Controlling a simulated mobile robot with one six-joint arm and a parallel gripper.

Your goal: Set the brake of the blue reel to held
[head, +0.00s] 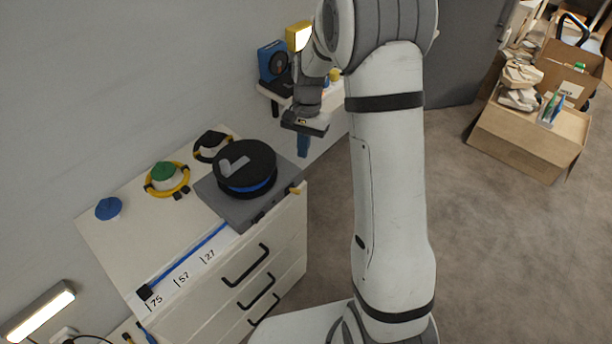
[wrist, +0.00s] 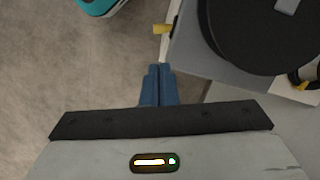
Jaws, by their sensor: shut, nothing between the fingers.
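The blue reel (head: 246,168) is a black drum with a blue band of cable, on a grey base (head: 212,192) on the white cabinet. Its blue cable (head: 190,256) runs out left to a black end beside the 75 mark. A yellow lever (head: 297,190) sticks out at the base's right side; it also shows in the wrist view (wrist: 162,29). I cannot tell its brake setting. My gripper (head: 302,153) has blue fingers, shut and empty. In the wrist view the fingertips (wrist: 160,68) are just below the lever in the picture, apart from it, beside the base.
A blue cap (head: 108,208), a green-topped yellow coil (head: 166,178) and a black-and-yellow coil (head: 211,146) stand on the cabinet. Behind my gripper, a shelf holds a blue device (head: 273,62). Cartons (head: 530,135) stand at far right.

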